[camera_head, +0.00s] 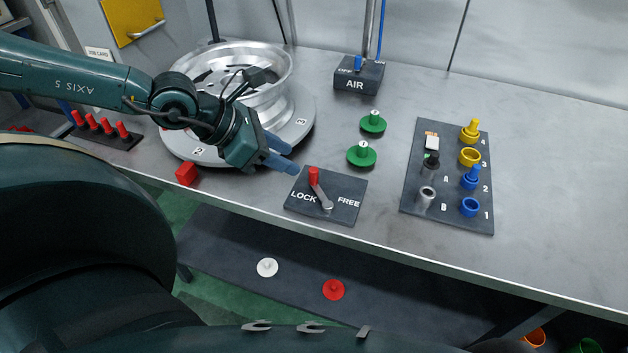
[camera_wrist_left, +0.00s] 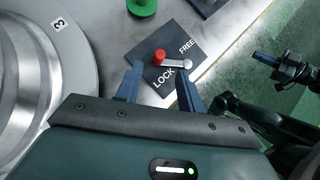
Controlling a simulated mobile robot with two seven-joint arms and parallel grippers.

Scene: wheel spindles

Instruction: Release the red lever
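The lever's red knob (camera_head: 313,176) stands on a dark plate (camera_head: 350,212) marked LOCK and FREE, near the table's front edge. Its short metal arm (camera_head: 323,199) runs up-left from a pivot, so the knob lies on the LOCK side. My left gripper (camera_head: 284,155) is up-left of the knob, apart from it. In the left wrist view my left gripper's blue fingers (camera_wrist_left: 159,69) are spread and empty, and the red knob (camera_wrist_left: 160,55) appears just beyond their tips, between them.
A metal wheel rim (camera_head: 230,75) stands on a round numbered base behind my left gripper. A red block (camera_head: 187,174) sits to the left. Two green knobbed discs (camera_head: 362,154) and a pegboard (camera_head: 460,205) lie to the right. An AIR switch box (camera_head: 358,75) stands behind.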

